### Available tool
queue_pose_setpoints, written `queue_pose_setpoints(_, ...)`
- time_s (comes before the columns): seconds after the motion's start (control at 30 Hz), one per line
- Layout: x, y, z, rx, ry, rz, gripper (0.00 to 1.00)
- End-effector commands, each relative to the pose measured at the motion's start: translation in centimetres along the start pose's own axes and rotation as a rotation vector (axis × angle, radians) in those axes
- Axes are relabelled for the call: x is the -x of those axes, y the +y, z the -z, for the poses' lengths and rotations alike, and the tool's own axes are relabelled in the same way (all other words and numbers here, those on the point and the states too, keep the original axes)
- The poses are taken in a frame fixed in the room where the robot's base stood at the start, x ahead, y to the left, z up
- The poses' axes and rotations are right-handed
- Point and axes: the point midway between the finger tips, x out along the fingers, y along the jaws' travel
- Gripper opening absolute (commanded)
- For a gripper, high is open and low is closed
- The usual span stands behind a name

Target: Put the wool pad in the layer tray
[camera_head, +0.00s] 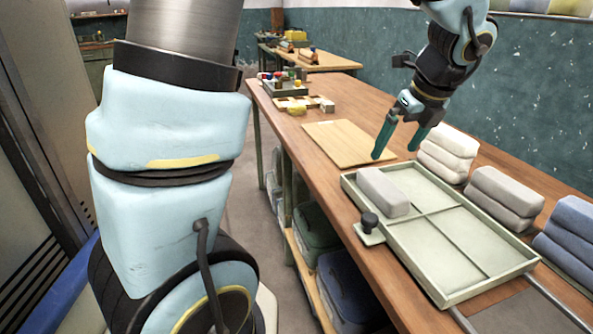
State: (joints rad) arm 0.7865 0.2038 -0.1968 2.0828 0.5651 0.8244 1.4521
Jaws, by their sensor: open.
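The layer tray (490,294) is a pale green, shallow tray with low dividers, lying on the wooden bench. A light grey, block-shaped pad (383,191) lies in its far left compartment; the other compartments look empty. I cannot tell whether this pad or one of the stacked pads is the wool pad. My gripper (397,152) is above the bench, beyond the tray's far end. Its two teal fingers are apart and point down, with nothing between them.
Folded stacks stand along the tray's right side: off-white (447,154), grey (503,197) and blue (570,236). A bare wooden board (352,143) lies beyond the tray. A black knob (370,222) sits at the tray's left edge. Small blocks and a parts tray (284,84) stand farther back.

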Motion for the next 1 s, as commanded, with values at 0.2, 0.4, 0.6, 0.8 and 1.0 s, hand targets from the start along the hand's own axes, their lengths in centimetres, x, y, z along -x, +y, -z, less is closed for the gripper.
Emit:
queue_pose_setpoints(0.2, -4.2, 8.3, -3.4, 0.701, 0.098, -0.088, 1.0)
queue_pose_setpoints(0.4, -7.8, 18.9, -4.9, 1.724, 0.161, -0.218, 1.0)
queue_pose_setpoints(0.6, -9.2, 25.5, -4.5, 2.46, 0.152, -0.306, 1.0)
queue_pose_setpoints(0.8, -9.6, 27.5, -4.1, 2.706, 0.14, -0.335, 1.0)
queue_pose_setpoints(1.0, -9.6, 27.4, -4.1, 2.708, 0.139, -0.335, 1.0)
